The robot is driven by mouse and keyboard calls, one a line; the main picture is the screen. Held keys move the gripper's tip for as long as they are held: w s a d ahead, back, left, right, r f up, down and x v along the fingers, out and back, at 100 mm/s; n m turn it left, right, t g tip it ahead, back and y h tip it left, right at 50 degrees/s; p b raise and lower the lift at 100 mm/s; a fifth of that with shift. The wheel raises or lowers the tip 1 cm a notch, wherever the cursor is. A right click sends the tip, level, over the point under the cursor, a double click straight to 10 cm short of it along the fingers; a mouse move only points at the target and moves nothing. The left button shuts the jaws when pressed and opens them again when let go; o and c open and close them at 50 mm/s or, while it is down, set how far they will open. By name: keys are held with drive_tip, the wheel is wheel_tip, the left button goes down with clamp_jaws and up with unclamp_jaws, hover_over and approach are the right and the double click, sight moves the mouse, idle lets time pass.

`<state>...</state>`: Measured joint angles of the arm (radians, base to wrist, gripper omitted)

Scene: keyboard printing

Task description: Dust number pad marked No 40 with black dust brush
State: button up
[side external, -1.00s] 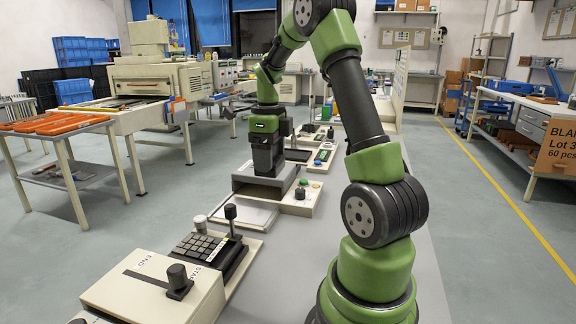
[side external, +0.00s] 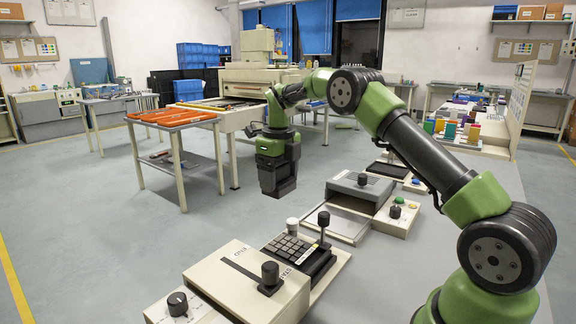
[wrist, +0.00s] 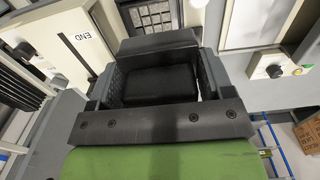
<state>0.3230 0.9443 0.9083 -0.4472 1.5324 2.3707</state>
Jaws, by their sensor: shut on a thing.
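A number pad (side external: 289,246) with dark keys sits in a black housing on the bench, with a pale label strip along its edge. I cannot read the number on it. In the wrist view part of its keys (wrist: 153,15) shows at the top, beyond the jaws. My gripper (side external: 277,187) is raised in the air, and in the side view it appears above and behind the pad. In the wrist view a black block (wrist: 158,86), which looks like the dust brush, is between the jaws. Its underside is hidden. I see no contact with the pad.
A black upright lever (side external: 323,226) and a pale knob (side external: 292,224) stand by the pad. A cream box (side external: 245,283) marked END and START with a black slider is in front. A grey box (side external: 361,190) and a button panel (side external: 397,213) are behind right.

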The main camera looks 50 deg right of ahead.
drive_tip(key=shift+f, duration=3.65)
